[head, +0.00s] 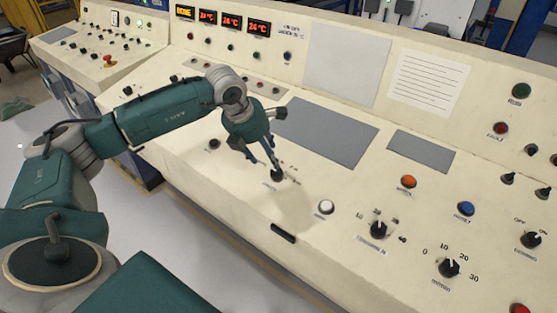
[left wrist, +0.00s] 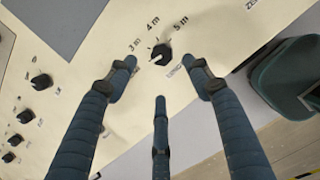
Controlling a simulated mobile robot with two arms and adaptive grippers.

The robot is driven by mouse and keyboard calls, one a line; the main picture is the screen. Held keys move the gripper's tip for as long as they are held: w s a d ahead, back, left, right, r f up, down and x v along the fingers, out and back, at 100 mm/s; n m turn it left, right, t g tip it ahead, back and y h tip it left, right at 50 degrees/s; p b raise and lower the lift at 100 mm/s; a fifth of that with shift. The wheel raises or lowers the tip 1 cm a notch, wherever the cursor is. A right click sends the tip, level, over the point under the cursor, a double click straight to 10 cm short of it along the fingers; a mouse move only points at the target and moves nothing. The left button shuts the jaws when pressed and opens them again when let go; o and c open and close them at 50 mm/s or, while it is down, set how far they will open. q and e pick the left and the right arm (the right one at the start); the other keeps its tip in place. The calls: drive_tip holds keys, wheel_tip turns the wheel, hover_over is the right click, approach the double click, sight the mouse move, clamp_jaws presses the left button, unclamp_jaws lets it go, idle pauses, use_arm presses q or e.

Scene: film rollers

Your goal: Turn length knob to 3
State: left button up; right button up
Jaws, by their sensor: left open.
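The length knob (left wrist: 162,54) is a small black knob on the cream panel, with the marks 3 m, 4 m and 5 m printed around its far side. I cannot tell for sure which mark it points to. In the head view the knob (head: 278,176) sits just below my left fingertips. My left gripper (head: 268,158) reaches down over the panel and is open. In the left wrist view its blue fingers (left wrist: 162,78) are spread, two on either side of the knob and one in front, with gaps between them and the knob. My right gripper is in neither view.
A white button (head: 326,207) and a black selector knob (head: 378,230) lie to the right on the panel. Another black knob (head: 214,143) lies to the left. A grey plate (head: 330,132) lies behind the gripper. A dark handle (head: 283,233) is on the front edge.

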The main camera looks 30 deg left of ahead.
sight(276, 171)
use_arm(q)
drive_tip(key=p+x, duration=0.2)
drive_tip(key=x, duration=0.6)
drive_tip(key=shift+w+d+f, duration=0.1)
drive_tip(key=shift+w+f, duration=0.05)
drive_tip(key=shift+f, duration=0.5)
drive_tip(key=shift+w+f, duration=0.1)
drive_tip(key=shift+c, duration=0.5)
drive_tip(key=c, duration=1)
drive_tip(key=shift+m+b, duration=0.3)
